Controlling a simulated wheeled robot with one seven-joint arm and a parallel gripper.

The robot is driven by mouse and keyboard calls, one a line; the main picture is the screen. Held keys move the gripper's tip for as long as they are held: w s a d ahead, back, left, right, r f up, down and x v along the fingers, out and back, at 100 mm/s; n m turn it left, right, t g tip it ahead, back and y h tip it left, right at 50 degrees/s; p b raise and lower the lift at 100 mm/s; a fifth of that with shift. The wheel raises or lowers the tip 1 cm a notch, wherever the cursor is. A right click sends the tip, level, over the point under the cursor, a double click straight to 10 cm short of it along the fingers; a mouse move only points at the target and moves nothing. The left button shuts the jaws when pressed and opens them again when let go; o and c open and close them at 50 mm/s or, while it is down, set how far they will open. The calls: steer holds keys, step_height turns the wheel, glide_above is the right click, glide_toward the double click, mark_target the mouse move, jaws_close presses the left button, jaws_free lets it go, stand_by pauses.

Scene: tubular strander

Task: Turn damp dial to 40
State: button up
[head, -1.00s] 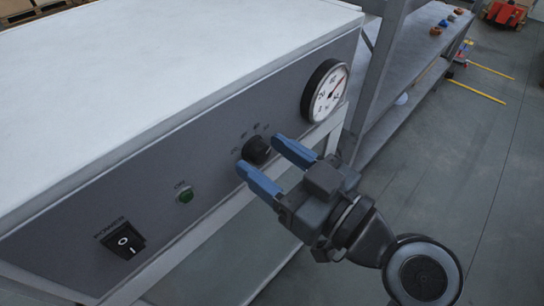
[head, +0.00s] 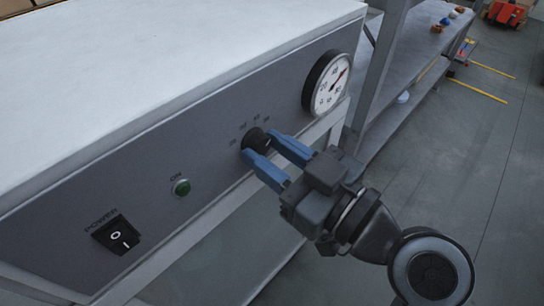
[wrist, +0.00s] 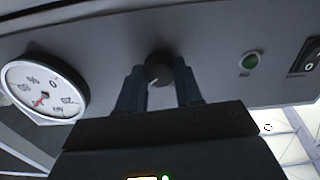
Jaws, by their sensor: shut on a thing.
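The damp dial (head: 254,138) is a small black knob on the grey front panel, with a ring of small printed numbers above it that are too blurred to read surely. My gripper (head: 267,147) has its two blue fingers on either side of the knob, shut on it. In the wrist view the knob (wrist: 158,70) sits between the fingertips, and a pale pointer mark shows on its lower face. A round white gauge (head: 327,84) with a red needle is up and right of the knob; it also shows in the wrist view (wrist: 45,90).
A green ON lamp (head: 181,187) and a black POWER rocker switch (head: 116,235) lie left along the panel (head: 70,240). A grey shelf rack (head: 400,100) stands behind at right. The floor (head: 490,150) at right is mostly clear.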

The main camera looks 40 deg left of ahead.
steer(key=n+b, duration=0.1)
steer(key=b, duration=0.2)
steer(key=n+b, duration=0.2)
steer(key=b, duration=0.2)
steer(key=shift+f, duration=0.4)
steer(key=n+b, duration=0.3)
steer(key=b, duration=0.2)
steer(key=shift+r, duration=0.15)
steer(key=shift+r+n+b, duration=0.1)
steer(key=shift+n+b, duration=0.4)
steer(key=shift+b, duration=0.15)
steer(key=shift+r, duration=0.15)
steer(key=o, duration=1)
steer(key=shift+o, duration=0.2)
steer(key=d, duration=0.7)
steer(key=shift+s+d+b, duration=0.3)
steer(key=shift+d, duration=0.1)
